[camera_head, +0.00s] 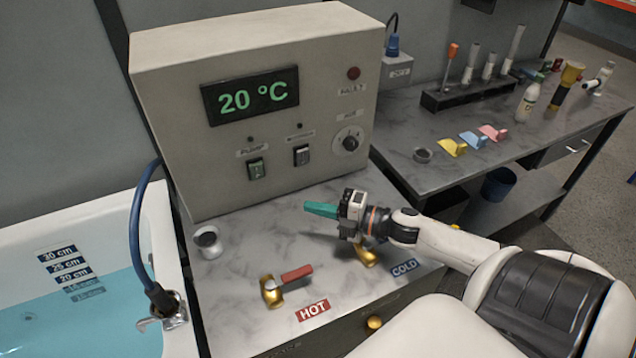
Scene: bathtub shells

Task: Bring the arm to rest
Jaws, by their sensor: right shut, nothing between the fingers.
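My right arm comes in from the lower right across the front of the counter. My left gripper is not in view.
The control box (255,110) reads 20 °C. The hot tap (272,291) with a red handle stands left of my gripper. A small white cup (207,242) is near the water-filled tub (136,212). A side bench (440,170) holds bottles, coloured pieces and a rack.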

